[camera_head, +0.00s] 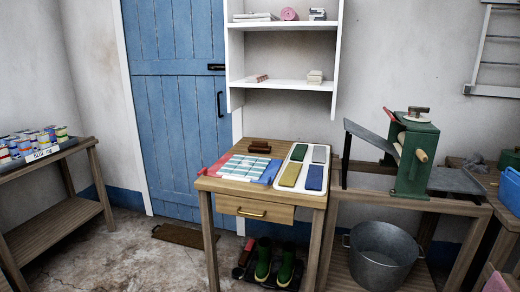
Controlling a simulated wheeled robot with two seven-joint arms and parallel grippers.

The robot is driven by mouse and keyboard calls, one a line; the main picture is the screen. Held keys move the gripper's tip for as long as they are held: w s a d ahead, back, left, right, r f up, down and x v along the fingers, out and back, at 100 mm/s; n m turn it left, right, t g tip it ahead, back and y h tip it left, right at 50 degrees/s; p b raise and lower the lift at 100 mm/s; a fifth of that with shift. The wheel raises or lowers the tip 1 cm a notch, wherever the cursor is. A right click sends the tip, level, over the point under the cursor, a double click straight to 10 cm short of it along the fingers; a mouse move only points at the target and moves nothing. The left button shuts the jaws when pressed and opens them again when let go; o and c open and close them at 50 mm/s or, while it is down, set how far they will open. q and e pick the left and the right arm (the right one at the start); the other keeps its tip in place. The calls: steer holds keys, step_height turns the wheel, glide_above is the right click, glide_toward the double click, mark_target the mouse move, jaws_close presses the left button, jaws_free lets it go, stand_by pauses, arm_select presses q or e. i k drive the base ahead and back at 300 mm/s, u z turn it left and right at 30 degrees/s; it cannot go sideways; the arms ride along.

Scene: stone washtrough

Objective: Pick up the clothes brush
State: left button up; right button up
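Neither of my grippers is in view.
A green hand-cranked machine (414,160) stands on the bench at right, above a metal tub (382,255). Green boots (286,266) stand under the table. Open floor lies at left.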

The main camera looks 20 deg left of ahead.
mark_target(259, 147)
steer(key=u, duration=0.6)
steer(key=k, duration=0.8)
steer(key=u, duration=3)
steer(key=i, duration=0.2)
steer(key=z, duration=1.7)
steer(key=i, duration=2.15)
steer(key=z, duration=1.75)
steer(key=i, duration=1.05)
steer(key=z, duration=1.1)
